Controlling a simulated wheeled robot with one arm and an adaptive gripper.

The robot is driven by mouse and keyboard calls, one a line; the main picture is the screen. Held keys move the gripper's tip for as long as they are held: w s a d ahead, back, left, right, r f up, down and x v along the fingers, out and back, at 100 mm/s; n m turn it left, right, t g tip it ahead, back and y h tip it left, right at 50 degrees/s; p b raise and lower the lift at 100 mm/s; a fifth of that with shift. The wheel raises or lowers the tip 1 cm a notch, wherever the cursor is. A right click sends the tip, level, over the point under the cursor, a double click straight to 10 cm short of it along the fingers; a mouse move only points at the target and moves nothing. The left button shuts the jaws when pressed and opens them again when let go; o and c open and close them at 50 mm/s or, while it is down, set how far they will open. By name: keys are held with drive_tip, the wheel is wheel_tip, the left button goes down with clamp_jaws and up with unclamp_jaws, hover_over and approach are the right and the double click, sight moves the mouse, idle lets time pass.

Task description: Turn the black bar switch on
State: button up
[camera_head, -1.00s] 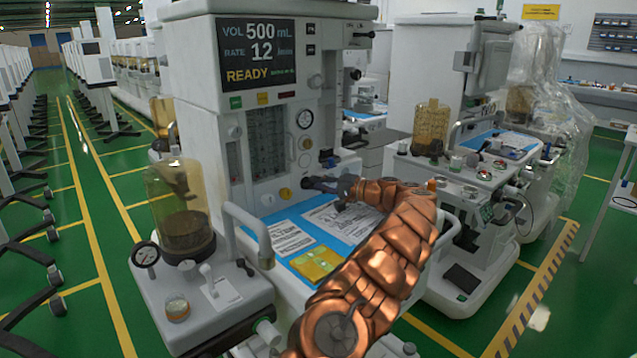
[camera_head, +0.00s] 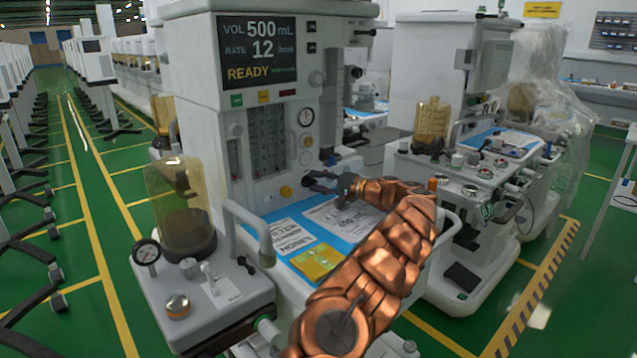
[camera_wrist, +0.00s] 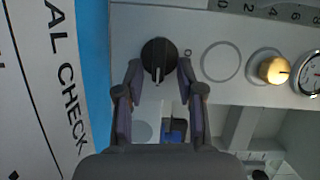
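The black bar switch (camera_wrist: 159,55) is a round dark knob with a raised bar on the pale panel of the machine. The bar has a light line that points to the bottom of the wrist view. My gripper (camera_wrist: 160,69) is open, with one finger on each side of the switch and the bar between the fingertips. I cannot tell whether either finger touches it.
A brass knob (camera_wrist: 273,70) and a round gauge (camera_wrist: 311,76) sit farther along the panel. Below is a blue worktop with printed sheets (camera_head: 291,237) and a yellow packet (camera_head: 318,261). A curved grey handle (camera_head: 247,226) stands at the left.

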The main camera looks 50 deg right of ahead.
drive_tip(key=shift+s, duration=0.1)
drive_tip(key=v, duration=1.2)
idle(0.4)
